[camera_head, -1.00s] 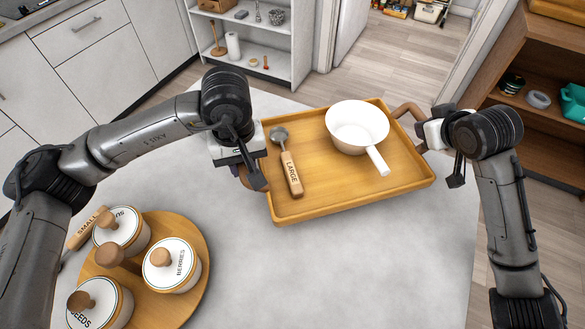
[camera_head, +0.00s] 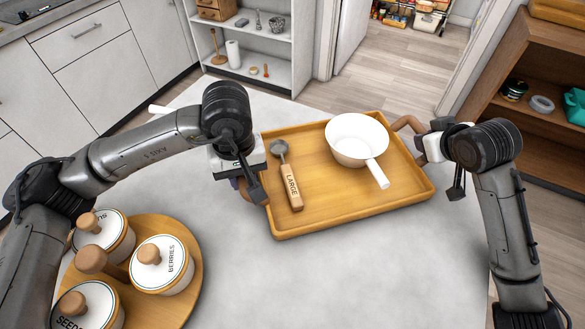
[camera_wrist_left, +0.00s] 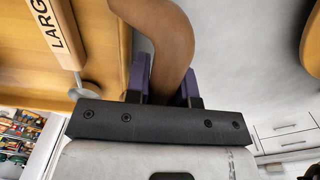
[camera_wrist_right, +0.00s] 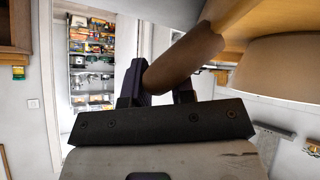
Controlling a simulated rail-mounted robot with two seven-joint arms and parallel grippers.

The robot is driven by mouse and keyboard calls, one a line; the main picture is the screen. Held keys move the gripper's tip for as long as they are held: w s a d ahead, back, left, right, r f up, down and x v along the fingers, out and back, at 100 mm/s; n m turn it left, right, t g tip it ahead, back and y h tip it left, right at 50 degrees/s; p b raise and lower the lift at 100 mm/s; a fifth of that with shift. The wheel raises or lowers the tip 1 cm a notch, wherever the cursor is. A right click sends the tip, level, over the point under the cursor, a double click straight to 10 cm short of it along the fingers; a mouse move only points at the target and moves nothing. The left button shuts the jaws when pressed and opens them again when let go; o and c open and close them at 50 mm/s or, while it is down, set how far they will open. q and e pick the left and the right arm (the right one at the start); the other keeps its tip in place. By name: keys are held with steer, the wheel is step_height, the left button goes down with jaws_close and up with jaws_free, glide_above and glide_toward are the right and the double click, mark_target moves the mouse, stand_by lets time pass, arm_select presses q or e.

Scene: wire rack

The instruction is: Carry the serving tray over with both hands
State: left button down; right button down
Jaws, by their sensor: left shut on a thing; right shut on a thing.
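The wooden serving tray (camera_head: 325,219) is in the middle of the head view, over the white table. A white pan with a handle (camera_head: 357,140) and a scoop marked LARGE (camera_head: 291,185) lie in it. My left gripper (camera_head: 245,187) is shut on the tray's left handle; the left wrist view shows the brown handle (camera_wrist_left: 165,35) between the pads. My right gripper (camera_head: 425,147) is shut on the right handle (camera_head: 405,124), which also shows between the pads in the right wrist view (camera_wrist_right: 183,62). I cannot tell whether the tray touches the table.
A round wooden stand (camera_head: 182,258) with several lidded jars is at the lower left. The white table (camera_head: 330,285) is clear in front of the tray. A white shelf unit (camera_head: 268,70) stands behind, and a brown shelf (camera_head: 535,120) stands at the right.

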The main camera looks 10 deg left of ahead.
arm_select(q)
steer(key=shift+a, duration=0.1)
arm_select(e)
steer(key=shift+w+d, duration=0.1)
steer(key=shift+d, duration=0.1)
arm_select(q)
steer(key=c, duration=1.4)
jaws_free()
arm_select(e)
steer(key=c, duration=1.4)
jaws_free()
arm_select(q)
steer(key=o, duration=0.4)
arm_select(e)
steer(key=o, duration=0.4)
steer(key=shift+a, duration=0.25)
steer(key=shift+o, duration=0.2)
